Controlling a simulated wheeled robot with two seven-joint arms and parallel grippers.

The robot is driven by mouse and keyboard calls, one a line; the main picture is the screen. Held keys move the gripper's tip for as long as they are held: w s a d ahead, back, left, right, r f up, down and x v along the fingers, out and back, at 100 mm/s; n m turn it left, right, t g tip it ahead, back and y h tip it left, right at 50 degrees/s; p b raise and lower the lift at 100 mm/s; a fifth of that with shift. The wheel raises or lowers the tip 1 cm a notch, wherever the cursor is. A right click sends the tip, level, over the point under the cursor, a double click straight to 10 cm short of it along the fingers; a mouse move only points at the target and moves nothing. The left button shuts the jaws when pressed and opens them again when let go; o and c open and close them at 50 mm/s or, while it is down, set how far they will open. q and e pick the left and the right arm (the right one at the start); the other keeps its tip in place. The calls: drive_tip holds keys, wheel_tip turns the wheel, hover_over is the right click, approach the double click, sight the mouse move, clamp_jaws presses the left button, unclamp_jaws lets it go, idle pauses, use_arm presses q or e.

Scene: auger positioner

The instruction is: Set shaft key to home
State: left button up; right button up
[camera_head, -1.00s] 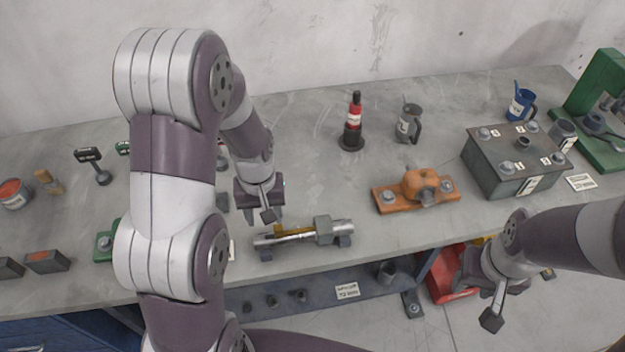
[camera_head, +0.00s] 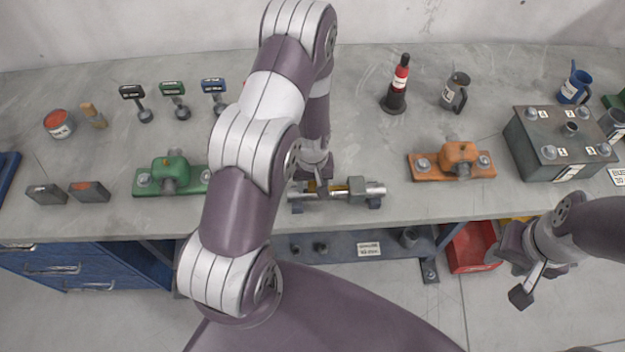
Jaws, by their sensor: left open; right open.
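The metal shaft (camera_head: 374,189) lies on a low stand near the bench's front edge, with a grey block (camera_head: 357,187) around its right part. A small brass-coloured piece, likely the shaft key (camera_head: 340,188), shows along the shaft left of the block. My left gripper (camera_head: 317,184) is open right at the shaft, just left of the brass piece; its fingers partly hide the shaft, and I cannot tell whether they touch it. My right gripper (camera_head: 522,268) is open and empty, in front of the bench at the right.
A green bearing block (camera_head: 173,174) and an orange one (camera_head: 458,159) stand left and right of the shaft. A grey box with bolts (camera_head: 560,148), a red-and-black bottle (camera_head: 397,84) and mugs stand further right. Bare bench lies behind the shaft.

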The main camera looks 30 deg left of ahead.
sight(330, 189)
use_arm(q)
drive_tip(key=shift+s, duration=0.1)
drive_tip(key=c, duration=0.4)
drive_tip(key=shift+w, duration=0.2)
clamp_jaws()
drive_tip(key=w+d, duration=0.1)
drive_tip(key=d, duration=0.1)
drive_tip(key=w+d, duration=0.1)
drive_tip(key=shift+w+d, duration=0.2)
drive_tip(key=shift+d, duration=0.15)
drive_tip(key=shift+a, duration=0.1)
